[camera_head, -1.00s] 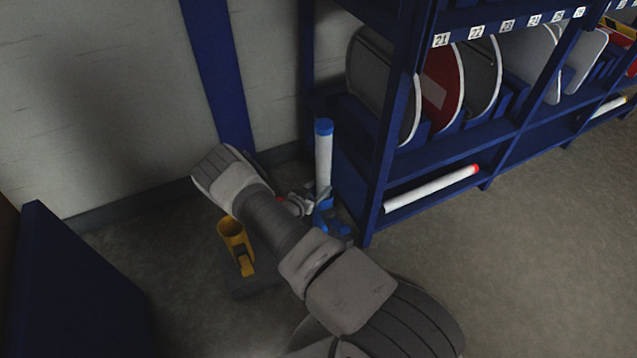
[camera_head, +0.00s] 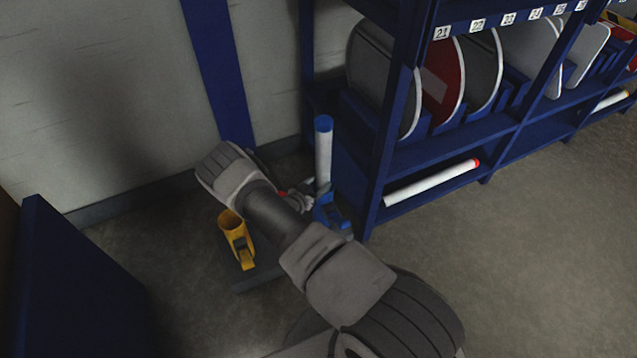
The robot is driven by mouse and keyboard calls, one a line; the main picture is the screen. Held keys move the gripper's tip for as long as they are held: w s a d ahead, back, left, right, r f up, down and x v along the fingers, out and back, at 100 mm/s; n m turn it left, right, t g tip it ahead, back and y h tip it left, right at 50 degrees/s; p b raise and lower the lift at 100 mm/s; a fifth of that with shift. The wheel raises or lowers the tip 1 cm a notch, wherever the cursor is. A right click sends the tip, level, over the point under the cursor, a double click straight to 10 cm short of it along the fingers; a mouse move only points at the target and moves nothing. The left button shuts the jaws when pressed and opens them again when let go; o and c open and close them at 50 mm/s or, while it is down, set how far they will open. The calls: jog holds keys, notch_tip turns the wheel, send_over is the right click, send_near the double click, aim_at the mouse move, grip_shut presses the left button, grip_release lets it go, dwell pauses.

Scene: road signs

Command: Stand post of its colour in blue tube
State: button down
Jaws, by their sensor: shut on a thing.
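A white post with a blue top end (camera_head: 323,150) stands upright beside the left end of the shelf rack. My gripper (camera_head: 318,192) is shut on this post low on its visible length, just above the blue tube (camera_head: 330,212). The post's lower end is hidden by my gripper and the tube, so I cannot tell how deep it sits. The blue tube is partly hidden behind my arm. A yellow tube (camera_head: 236,235) stands to the left, empty as far as I can see.
A blue rack (camera_head: 450,150) with round signs is on the right. A white post with a red end (camera_head: 432,183) lies on its bottom shelf. A dark blue panel (camera_head: 75,280) is at the lower left. Floor (camera_head: 540,250) is clear at the right.

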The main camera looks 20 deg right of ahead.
jog(key=shift+f, duration=0.35)
jog(key=shift+c, duration=0.7)
grip_release()
jog(key=shift+f, duration=0.15)
jog(key=p+v, duration=0.5)
jog(key=v, duration=1.2)
jog(key=shift+a, duration=0.2)
